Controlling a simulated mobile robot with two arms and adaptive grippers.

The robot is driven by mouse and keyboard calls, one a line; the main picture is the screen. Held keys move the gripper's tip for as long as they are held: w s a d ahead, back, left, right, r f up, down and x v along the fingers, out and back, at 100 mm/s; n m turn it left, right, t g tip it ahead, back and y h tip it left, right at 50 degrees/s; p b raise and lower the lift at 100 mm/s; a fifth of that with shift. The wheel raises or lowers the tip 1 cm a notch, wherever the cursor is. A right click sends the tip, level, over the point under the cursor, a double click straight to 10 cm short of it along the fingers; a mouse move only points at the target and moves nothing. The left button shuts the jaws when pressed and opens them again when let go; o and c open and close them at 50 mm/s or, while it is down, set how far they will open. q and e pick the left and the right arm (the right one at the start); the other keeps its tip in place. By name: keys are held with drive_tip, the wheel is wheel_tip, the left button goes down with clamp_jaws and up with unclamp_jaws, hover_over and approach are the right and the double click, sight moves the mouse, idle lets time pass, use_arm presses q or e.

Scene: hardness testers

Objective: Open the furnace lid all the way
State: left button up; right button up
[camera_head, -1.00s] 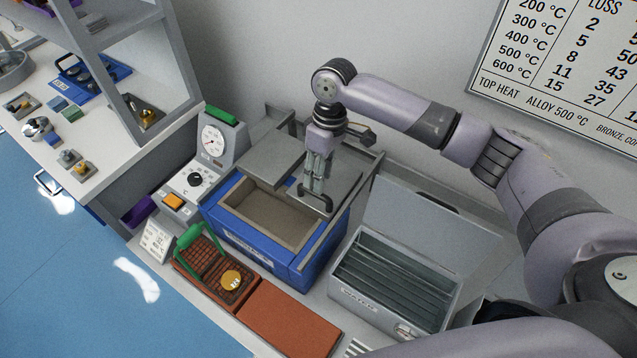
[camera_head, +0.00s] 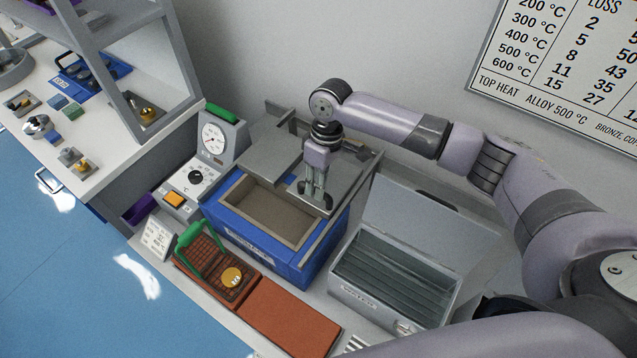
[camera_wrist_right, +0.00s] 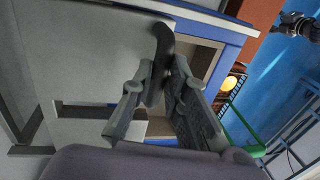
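The furnace (camera_head: 262,255) is a blue box with a beige chamber (camera_head: 268,212) that shows uncovered at the front left. Its grey lid plate (camera_head: 345,170) lies flat over the right part of the top. My right gripper (camera_head: 315,197) points down at the dark handle on this plate. In the right wrist view, the dark curved handle (camera_wrist_right: 163,45) runs between the fingertips of this gripper (camera_wrist_right: 165,68), close to the left finger. Whether both fingers press on it I cannot tell.
A grey quench tank (camera_head: 390,280) stands open to the right of the furnace. A control box with a dial (camera_head: 213,138) stands to the left. In front lie a brick-red slab (camera_head: 290,318) and a basket with a green handle (camera_head: 205,262) holding a brass disc (camera_head: 232,277).

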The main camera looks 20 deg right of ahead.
sight(328, 188)
clamp_jaws()
idle(0.3)
drive_tip(key=w+d, duration=0.2)
drive_tip(key=d, duration=0.1)
drive_tip(key=shift+w+r, duration=0.1)
drive_tip(key=shift+w, duration=0.05)
drive_tip(key=shift+w+d, duration=0.35)
drive_tip(key=shift+s+a, duration=0.1)
drive_tip(key=o, duration=0.6)
unclamp_jaws()
wheel_tip(328, 188, up, 12)
drive_tip(key=w+d, duration=0.1)
drive_tip(key=shift+w+d, duration=0.2)
drive_tip(key=shift+d, duration=0.2)
